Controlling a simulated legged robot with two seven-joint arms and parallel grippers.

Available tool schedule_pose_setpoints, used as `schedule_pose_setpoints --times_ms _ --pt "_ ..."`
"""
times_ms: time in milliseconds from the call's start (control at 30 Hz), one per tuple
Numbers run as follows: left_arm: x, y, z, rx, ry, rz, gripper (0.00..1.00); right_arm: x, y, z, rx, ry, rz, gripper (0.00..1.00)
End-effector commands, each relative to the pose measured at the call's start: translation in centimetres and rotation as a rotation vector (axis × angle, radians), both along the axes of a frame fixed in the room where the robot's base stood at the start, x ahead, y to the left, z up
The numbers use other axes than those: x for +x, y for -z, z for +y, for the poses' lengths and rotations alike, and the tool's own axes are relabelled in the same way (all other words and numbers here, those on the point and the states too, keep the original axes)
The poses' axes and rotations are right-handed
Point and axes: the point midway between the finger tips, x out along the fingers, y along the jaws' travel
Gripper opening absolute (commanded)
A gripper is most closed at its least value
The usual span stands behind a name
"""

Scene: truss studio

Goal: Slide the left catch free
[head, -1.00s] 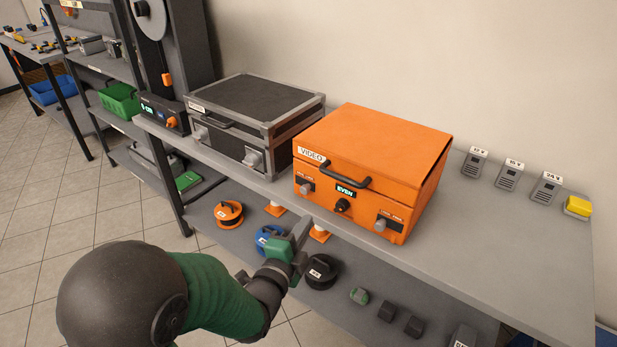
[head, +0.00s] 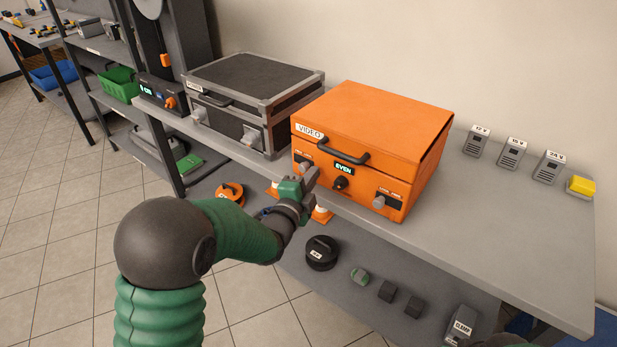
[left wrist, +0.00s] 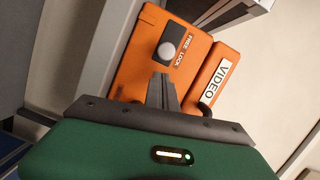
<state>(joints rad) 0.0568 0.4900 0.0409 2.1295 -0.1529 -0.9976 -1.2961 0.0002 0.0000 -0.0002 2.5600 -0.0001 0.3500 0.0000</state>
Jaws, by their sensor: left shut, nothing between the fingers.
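The orange VIDEO case (head: 375,125) sits shut on the bench, with a black handle and a screen reading EVEN on its front. Its left catch (head: 306,167) is a grey knob on a dark plate. In the left wrist view the catch (left wrist: 167,50) shows beside the words FREE and LOCK; I cannot tell exactly which end it is at. My left gripper (head: 312,175) is shut and empty, just in front of and slightly below the left catch. In the left wrist view its fingertips (left wrist: 158,76) point at the knob, apparently short of it. The right catch (head: 379,202) is also a grey knob.
A black case with grey edges (head: 255,88) stands close left of the orange case. Several grey voltage-labelled blocks (head: 511,152) and a yellow-topped one (head: 580,186) stand at right. A lower shelf holds a black reel (head: 322,252).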

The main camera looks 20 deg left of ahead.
Motion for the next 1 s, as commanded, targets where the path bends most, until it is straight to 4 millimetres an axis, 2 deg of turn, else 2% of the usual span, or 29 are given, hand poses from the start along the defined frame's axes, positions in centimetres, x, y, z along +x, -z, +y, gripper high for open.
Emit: schedule_pose_setpoints --times_ms 100,467,733,1000 --pt "0.3 0.3 0.9 -0.001 -0.001 0.0 0.0 0.0 0.2 0.0 0.0 0.0 0.0 0.51" --pt "0.4 0.3 1.2 -0.001 0.0 0.0 0.0 0.0 0.2 0.0 0.0 0.0 0.0 0.51" --pt "1.5 0.3 4.3 0.0 -0.001 -0.001 0.0 0.0 0.7 0.0 0.0 0.0 0.0 0.51" --pt "1.6 0.2 4.8 -0.001 -0.005 0.0 0.0 0.0 0.7 0.0 0.0 0.0 0.0 0.51"
